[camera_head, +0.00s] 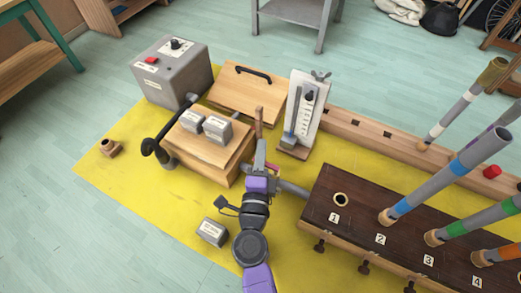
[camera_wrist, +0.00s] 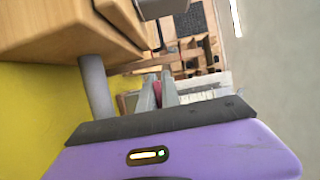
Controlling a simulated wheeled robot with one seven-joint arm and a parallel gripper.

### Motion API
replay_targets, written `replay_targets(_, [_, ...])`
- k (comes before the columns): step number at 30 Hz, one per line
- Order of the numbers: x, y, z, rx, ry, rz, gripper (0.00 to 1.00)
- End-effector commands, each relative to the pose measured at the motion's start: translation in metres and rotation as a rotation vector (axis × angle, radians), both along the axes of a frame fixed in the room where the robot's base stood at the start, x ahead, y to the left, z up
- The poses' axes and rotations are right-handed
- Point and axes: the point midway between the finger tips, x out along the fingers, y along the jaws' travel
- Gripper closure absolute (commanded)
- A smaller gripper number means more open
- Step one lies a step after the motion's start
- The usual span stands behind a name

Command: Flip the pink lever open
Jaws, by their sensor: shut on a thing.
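The pink lever (camera_head: 272,168) shows as a small pink piece close beside my gripper (camera_head: 260,147), by a grey pipe (camera_head: 292,188).
A wooden box (camera_head: 205,158) with grey blocks stands just left of my gripper. A white upright panel (camera_head: 305,110) stands behind. The dark numbered board (camera_head: 350,215) with tubes lies to the right. The yellow mat (camera_head: 130,185) is mostly clear at left.

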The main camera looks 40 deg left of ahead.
Motion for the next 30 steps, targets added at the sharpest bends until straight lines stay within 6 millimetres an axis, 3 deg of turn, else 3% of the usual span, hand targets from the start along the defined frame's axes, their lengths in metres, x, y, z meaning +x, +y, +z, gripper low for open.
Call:
replay_targets(3, [0.0,-0.001,-0.002,-0.002,0.002,-0.001,1.0])
replay_targets(4, [0.0,-0.001,-0.002,-0.002,0.002,-0.001,0.89])
replay_targets(7, [0.0,-0.001,-0.001,-0.001,0.002,-0.001,0.71])
replay_targets(19, [-0.005,-0.004,-0.001,-0.001,0.002,0.001,0.71])
replay_targets(30, [-0.05,-0.036,-0.002,-0.002,0.002,0.001,0.71])
